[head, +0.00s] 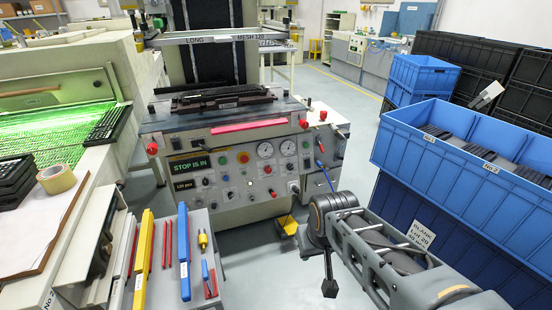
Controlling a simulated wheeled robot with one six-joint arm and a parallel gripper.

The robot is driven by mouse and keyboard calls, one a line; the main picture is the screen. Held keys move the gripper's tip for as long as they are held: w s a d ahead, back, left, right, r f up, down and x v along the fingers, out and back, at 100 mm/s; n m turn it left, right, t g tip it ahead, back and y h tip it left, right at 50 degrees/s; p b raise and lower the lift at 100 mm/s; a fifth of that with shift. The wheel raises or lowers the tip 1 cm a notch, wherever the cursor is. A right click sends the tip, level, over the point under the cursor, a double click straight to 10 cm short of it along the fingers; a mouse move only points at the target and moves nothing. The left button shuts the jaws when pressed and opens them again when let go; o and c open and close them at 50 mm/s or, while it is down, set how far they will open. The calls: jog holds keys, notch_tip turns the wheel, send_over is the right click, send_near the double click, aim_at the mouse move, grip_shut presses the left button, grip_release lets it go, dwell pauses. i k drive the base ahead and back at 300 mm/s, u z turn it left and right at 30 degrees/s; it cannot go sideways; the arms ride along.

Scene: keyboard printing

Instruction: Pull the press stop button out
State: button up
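The press (225,135) stands ahead with a grey front panel. Its display (190,164) reads "STOP IS IN". A red mushroom button on a yellow ring (243,157), looking like the stop button, sits at the panel's middle. From here I cannot judge its depth. Other red knobs show at the press's left and right corners. My arm reaches in from the lower right.
A bench of coloured tools (196,250) stands in front at left. A conveyor with green light (60,135) is far left. Blue crates (420,160) are stacked at right. A yellow item (288,225) is on the floor by the press. Some floor is free between bench and crates.

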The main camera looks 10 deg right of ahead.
aim_at(244, 159)
jog(key=z, duration=1)
jog(key=i, duration=1.35)
jog(key=u, duration=3.2)
